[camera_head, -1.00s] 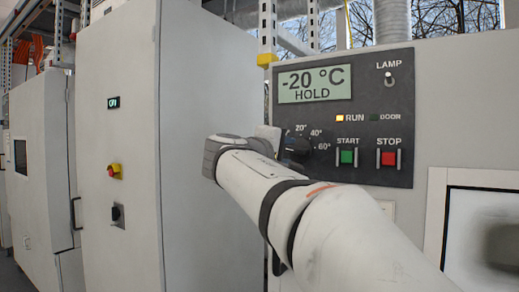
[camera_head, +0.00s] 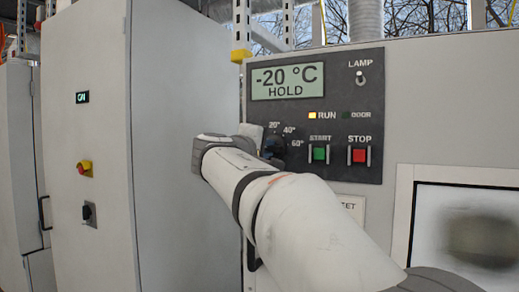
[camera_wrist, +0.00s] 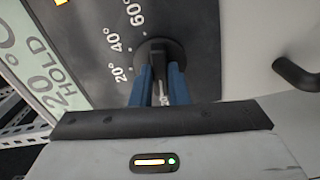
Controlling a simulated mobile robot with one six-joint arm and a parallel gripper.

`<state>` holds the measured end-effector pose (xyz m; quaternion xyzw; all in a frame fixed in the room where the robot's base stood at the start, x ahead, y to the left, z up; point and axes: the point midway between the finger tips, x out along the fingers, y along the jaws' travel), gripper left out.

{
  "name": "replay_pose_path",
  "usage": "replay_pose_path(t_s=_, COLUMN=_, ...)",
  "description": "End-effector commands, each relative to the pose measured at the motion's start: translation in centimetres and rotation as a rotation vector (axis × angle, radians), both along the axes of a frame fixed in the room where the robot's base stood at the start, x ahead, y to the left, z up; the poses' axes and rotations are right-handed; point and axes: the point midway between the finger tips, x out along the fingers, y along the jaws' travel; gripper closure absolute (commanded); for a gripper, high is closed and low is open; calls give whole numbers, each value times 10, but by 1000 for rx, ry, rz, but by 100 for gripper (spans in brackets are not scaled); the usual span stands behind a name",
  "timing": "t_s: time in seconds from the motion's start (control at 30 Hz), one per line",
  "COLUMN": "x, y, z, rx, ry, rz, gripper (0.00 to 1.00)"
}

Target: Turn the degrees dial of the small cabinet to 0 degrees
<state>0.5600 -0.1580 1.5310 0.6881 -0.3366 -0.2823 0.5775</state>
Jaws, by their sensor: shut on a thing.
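The degrees dial (camera_wrist: 158,56) is a round dark knob on the small cabinet's black control panel (camera_head: 340,133). My gripper (camera_wrist: 161,75) has two blue fingers, shut on the dial from both sides. In the head view the dial (camera_head: 275,145) is partly covered by my wrist. The display (camera_head: 287,81) reads -20 °C HOLD.
Right of the dial are the green START button (camera_head: 319,153) and red STOP button (camera_head: 359,155), with a LAMP switch (camera_head: 360,78) above. The RUN light (camera_head: 312,115) glows yellow. A tall cabinet (camera_head: 185,150) stands left. A dark handle (camera_wrist: 296,74) shows in the wrist view.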

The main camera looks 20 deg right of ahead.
Motion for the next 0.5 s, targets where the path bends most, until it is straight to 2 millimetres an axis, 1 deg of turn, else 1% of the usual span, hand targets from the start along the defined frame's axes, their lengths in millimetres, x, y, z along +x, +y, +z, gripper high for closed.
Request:
replay_pose_path(t_s=0.3, x=0, y=0, z=-1, rx=5, ry=-5, rz=1, gripper=100)
replay_pose_path(t_s=0.5, x=1, y=1, z=-5, rx=42, ry=-52, rz=2, gripper=100)
